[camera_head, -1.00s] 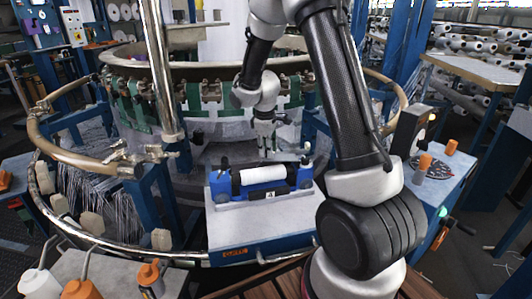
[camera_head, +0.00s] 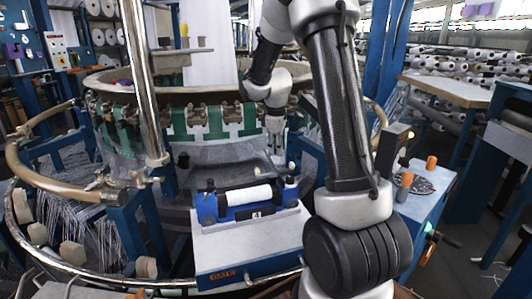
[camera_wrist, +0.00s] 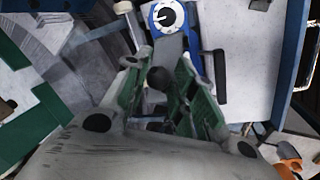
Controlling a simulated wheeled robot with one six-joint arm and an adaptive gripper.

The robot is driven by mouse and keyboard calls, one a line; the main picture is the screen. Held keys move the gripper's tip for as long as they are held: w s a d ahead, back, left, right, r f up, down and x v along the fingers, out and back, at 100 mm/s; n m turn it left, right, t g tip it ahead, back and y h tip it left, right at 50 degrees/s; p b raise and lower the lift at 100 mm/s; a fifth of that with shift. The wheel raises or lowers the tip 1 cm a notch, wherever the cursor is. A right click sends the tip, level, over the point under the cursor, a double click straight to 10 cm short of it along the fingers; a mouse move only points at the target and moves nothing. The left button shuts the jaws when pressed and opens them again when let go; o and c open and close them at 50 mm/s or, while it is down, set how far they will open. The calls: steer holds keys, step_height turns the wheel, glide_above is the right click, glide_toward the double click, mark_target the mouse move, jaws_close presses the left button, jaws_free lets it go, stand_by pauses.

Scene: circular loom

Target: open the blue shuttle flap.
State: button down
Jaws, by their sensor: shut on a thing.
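The blue shuttle (camera_head: 212,208) lies on a pale table, with a white roll (camera_head: 250,195) along its middle. In the wrist view, a blue end piece with a white disc (camera_wrist: 165,15) is at the top, and a grey strip (camera_wrist: 168,48) runs from it towards my fingers. My gripper (camera_head: 279,158) is low behind the shuttle's right end. In the wrist view, its green-padded fingers (camera_wrist: 165,88) are around the strip's near end, close to a dark round knob (camera_wrist: 158,78). It is shut on this part, apparently the flap. The fingers hide the exact contact.
The pale table (camera_head: 245,247) has bare room in front of the shuttle. The loom's ring (camera_head: 55,185) and a chrome post (camera_head: 144,85) stand left. A blue stand with orange knobs (camera_head: 431,163) is at right.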

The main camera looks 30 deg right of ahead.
steer(key=s+d+f, duration=0.2)
steer(key=d, duration=0.5)
steer(key=shift+s+d+f, duration=0.2)
steer(key=shift+d+f, duration=0.05)
steer(key=shift+f, duration=0.15)
steer(key=c, duration=1.2)
jaws_free()
steer(key=shift+w, duration=0.1)
steer(key=shift+r, duration=0.1)
